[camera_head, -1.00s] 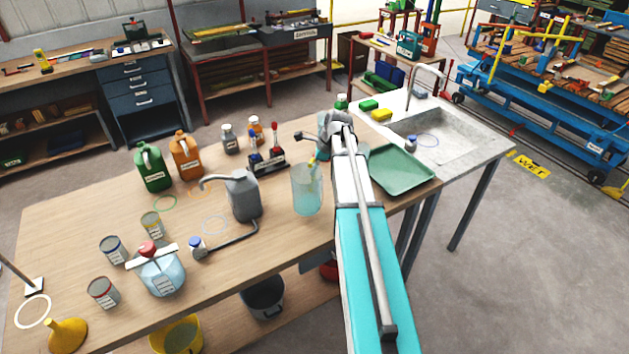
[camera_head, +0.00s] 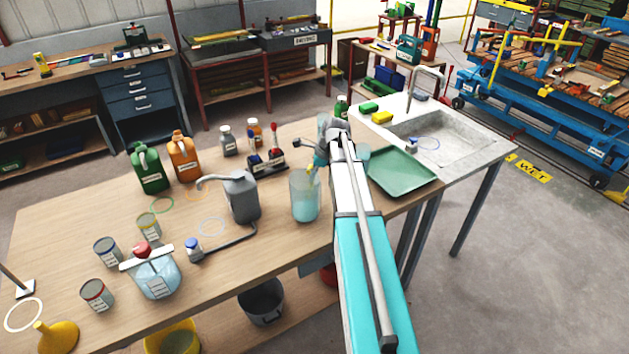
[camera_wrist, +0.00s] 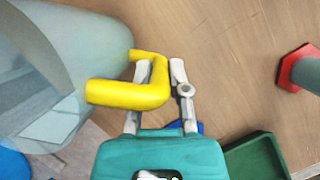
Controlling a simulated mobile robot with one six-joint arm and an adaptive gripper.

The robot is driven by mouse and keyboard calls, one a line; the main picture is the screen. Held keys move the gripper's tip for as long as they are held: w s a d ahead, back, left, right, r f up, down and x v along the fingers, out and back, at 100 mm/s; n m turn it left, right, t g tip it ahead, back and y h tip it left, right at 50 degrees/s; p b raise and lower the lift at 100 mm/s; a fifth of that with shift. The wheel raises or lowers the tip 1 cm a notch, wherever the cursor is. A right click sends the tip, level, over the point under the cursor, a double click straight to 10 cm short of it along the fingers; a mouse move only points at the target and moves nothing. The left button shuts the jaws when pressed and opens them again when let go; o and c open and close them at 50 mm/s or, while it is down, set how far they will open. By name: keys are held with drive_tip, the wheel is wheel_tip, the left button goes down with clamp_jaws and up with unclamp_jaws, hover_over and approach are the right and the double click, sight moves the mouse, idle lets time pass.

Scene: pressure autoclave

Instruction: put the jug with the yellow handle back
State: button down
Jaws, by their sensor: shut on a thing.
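The clear jug with the yellow handle (camera_head: 305,200) is near the middle right of the wooden bench in the head view, upright, with pale blue contents. In the wrist view the jug's clear body (camera_wrist: 70,60) fills the left side. My gripper (camera_wrist: 160,75) is shut on the yellow handle there. In the head view my gripper (camera_head: 316,164) is at the handle, to the jug's upper right, partly hidden by my arm. I cannot tell whether the jug's base touches the bench.
A grey can with a long spout (camera_head: 242,200) stands close left of the jug. A green tray (camera_head: 402,178) lies to the right, before the sink (camera_head: 445,150). Coloured rings, including a pale blue one (camera_head: 212,226), mark the bench. Bottles and a red-handled stand (camera_head: 266,162) are behind.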

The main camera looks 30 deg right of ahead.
drive_tip(key=shift+f+b, duration=0.3)
drive_tip(key=shift+f, duration=0.45)
drive_tip(key=c, duration=0.6)
unclamp_jaws()
drive_tip(key=shift+r, duration=0.2)
drive_tip(key=p+v, duration=1.1)
drive_tip(key=v, duration=0.1)
idle(0.5)
drive_tip(key=shift+a, duration=0.1)
